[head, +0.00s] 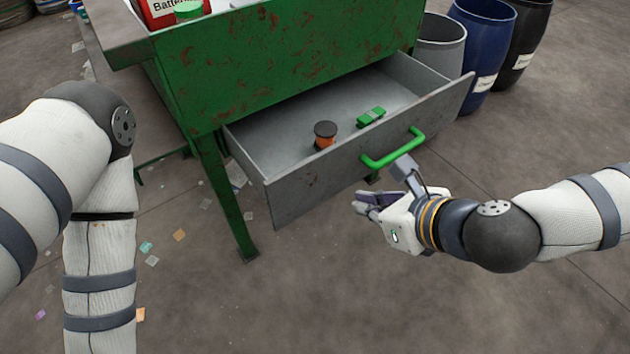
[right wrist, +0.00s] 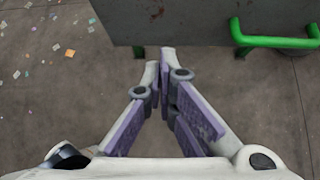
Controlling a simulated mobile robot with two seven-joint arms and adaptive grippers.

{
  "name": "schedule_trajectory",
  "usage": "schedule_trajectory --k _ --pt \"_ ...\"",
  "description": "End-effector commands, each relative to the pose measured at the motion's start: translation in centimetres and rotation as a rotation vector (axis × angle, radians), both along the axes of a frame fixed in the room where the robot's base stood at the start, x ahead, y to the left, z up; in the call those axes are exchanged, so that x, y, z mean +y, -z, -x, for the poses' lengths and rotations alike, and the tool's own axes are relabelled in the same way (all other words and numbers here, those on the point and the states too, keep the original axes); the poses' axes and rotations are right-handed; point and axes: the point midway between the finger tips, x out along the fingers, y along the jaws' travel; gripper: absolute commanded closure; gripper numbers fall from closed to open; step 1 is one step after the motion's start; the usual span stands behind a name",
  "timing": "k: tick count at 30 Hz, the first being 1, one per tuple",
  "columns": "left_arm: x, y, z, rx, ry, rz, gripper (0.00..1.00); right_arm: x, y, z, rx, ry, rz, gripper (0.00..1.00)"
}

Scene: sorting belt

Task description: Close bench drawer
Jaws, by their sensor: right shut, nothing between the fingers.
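The grey bench drawer (head: 300,178) is pulled out of the green bench (head: 290,65). It has a green bar handle (head: 393,150) on its front panel. Inside lie an orange jar with a black lid (head: 325,134) and a small green object (head: 370,117). My right gripper (head: 362,203) is shut and empty, just in front of the drawer front and below the handle. In the right wrist view its fingertips (right wrist: 165,62) meet near the lower edge of the drawer front (right wrist: 185,22), with the handle (right wrist: 270,41) up and to the right. My left gripper is not visible; only my left arm shows.
A red container labelled for batteries (head: 168,12) stands on the bench top. A grey barrel (head: 440,45), a blue barrel (head: 482,45) and a black barrel (head: 522,40) stand at the back right. Scraps litter the floor at left. The floor in front is open.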

Motion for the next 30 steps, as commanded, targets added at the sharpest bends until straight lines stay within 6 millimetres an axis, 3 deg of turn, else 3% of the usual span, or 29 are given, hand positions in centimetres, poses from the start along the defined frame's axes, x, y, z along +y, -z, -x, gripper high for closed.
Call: schedule_trajectory --k 13,21,30 --pt "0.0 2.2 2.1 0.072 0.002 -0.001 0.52 4.4 7.0 -5.2 0.007 -0.006 0.003 1.00" --pt "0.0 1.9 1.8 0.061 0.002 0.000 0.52 6.4 6.3 -8.0 0.001 -0.006 0.004 1.00" --pt "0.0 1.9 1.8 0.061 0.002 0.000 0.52 6.7 6.4 -8.2 0.003 -0.008 0.003 1.00"
